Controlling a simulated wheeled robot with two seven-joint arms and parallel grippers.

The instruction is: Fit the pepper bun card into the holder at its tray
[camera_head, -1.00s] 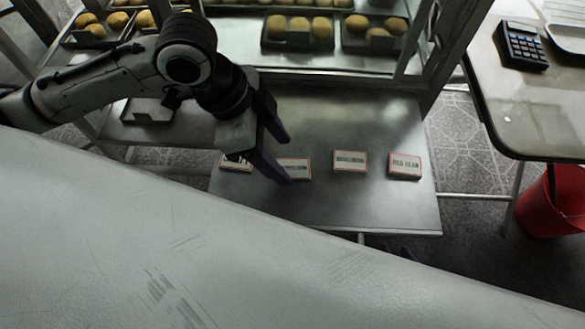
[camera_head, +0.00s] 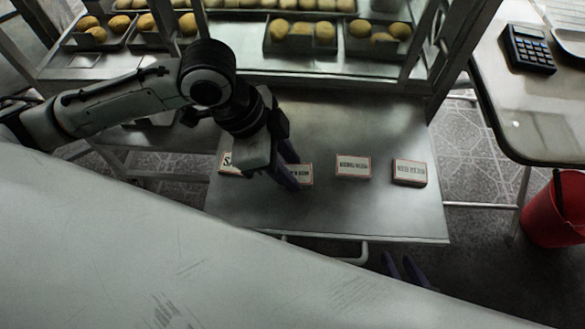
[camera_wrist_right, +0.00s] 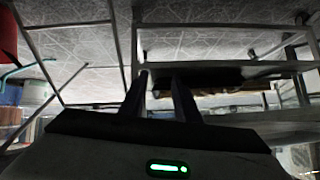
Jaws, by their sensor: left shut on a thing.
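Several small white cards with red edges lie in a row on the metal shelf: a leftmost card (camera_head: 229,164), a second card (camera_head: 305,174), a third card (camera_head: 353,167) and a rightmost card (camera_head: 409,172). The lettering is too blurred to tell which is the pepper bun card. My left gripper (camera_head: 292,179) is down at the second card and shut on it, hiding part of it. My right gripper (camera_head: 404,268) is open and empty below the shelf's front edge; its fingers also show apart in the right wrist view (camera_wrist_right: 159,78). No card holder can be made out clearly.
Trays of buns (camera_head: 300,49) stand in the glass case behind the shelf. A side table (camera_head: 540,100) with a calculator (camera_head: 530,48) is at the right, above a red bucket (camera_head: 556,212). The shelf (camera_head: 330,215) is clear in front of the cards.

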